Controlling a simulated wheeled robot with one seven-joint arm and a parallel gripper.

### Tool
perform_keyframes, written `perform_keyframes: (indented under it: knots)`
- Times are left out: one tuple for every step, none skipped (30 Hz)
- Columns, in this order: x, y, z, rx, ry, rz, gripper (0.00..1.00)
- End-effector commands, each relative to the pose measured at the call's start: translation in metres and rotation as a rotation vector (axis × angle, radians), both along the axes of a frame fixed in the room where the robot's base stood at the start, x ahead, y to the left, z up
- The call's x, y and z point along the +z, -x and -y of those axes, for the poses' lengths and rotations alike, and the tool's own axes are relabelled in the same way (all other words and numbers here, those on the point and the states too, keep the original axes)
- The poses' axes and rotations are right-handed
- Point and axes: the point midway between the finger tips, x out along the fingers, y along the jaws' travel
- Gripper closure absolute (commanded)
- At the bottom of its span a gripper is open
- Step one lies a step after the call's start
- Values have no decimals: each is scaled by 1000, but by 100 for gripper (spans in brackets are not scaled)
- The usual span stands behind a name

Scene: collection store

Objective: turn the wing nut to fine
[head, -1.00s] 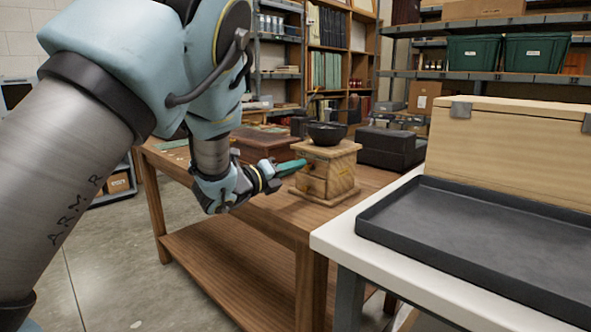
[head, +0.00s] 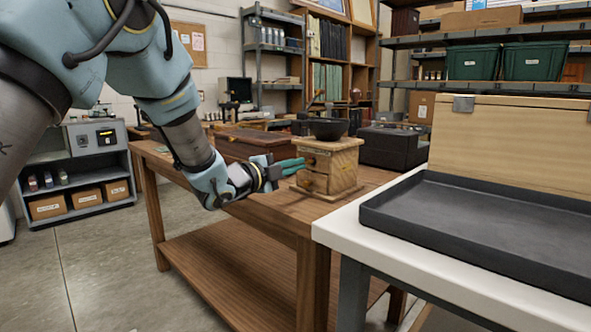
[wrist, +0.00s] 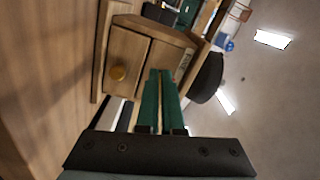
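The wooden grinder (head: 342,168) stands on the brown workbench (head: 257,205), with a dark bowl (head: 328,130) on top. In the wrist view the grinder (wrist: 145,29) appears on its side, with a brass drawer knob (wrist: 118,73), a small pale label (wrist: 184,63) and the bowl (wrist: 207,78). I cannot make out the wing nut in either view. My gripper (head: 304,165) points at the grinder's front, close to its upper part. Its green fingers (wrist: 161,72) are slightly apart, with a narrow gap and nothing visible between them. I cannot tell whether they touch the grinder.
A reddish-brown box (head: 245,145) lies behind my gripper and a black case (head: 388,147) stands right of the grinder. A white table (head: 335,232) with a black tray (head: 480,225) and a pale wooden box (head: 510,140) fills the right foreground.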

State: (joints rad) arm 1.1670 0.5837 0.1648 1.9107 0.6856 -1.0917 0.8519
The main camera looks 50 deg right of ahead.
Motion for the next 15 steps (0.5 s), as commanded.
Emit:
perform_keyframes:
  knots:
    - [-2,-2,-1,4,-4,-45,100]
    - [-3,-2,-1,4,-5,-74,100]
    - [-3,-1,-1,3,-6,-111,100]
    - [-3,-1,-1,3,-8,-138,100]
    - [-4,-1,-1,3,-9,-165,100]
    - [-4,-1,-1,4,-12,-199,100]
    - [-5,0,-1,3,-14,-226,100]
    - [-5,0,-1,4,-15,-251,100]
    - [-5,0,-1,4,-17,-281,100]
    - [-5,0,-1,3,-19,-304,100]
    - [-6,0,-1,3,-20,-326,100]
    - [-6,0,-1,4,-21,-353,100]
    - [-6,1,-1,3,-22,-374,100]
    - [-6,1,-1,3,-23,-392,100]
    - [-6,1,-1,3,-25,-415,100]
